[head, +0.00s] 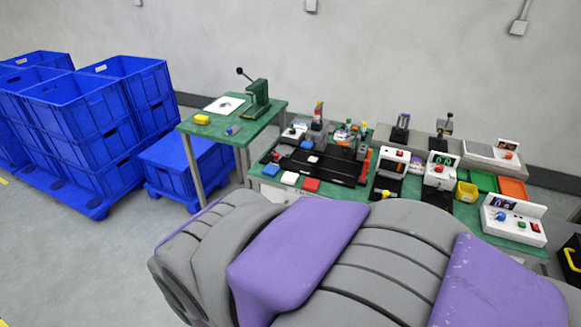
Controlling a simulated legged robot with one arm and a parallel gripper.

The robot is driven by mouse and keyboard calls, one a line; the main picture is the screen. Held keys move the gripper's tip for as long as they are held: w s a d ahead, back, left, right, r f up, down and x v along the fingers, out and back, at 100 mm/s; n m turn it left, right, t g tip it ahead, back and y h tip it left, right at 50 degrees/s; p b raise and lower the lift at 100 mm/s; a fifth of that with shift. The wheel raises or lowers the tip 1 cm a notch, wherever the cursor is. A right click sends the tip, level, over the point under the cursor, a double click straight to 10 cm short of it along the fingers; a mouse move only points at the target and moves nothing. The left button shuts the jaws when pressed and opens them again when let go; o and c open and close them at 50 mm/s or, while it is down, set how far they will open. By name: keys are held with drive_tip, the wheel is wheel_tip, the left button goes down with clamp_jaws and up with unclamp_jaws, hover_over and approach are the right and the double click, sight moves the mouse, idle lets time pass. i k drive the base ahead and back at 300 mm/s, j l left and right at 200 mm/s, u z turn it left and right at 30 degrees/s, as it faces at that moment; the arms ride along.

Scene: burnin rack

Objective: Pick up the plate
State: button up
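Several flat pieces could be the plate, and I cannot tell which one is meant. A white flat sheet or plate (223,104) with a dark mark lies on the small green table, beside a dark green hand press (257,98). My gripper is not in view. My own grey and purple body fills the lower foreground and hides part of the bench front.
Stacked blue crates (85,125) stand at the left on blue dollies. The small green table (240,133) holds a yellow item (202,119). Test devices, a yellow bin (467,192) and an orange tray (512,188) crowd the bench's right. Grey floor at lower left is clear.

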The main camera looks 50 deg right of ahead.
sight(292, 178)
drive_tip(key=z, duration=1.6)
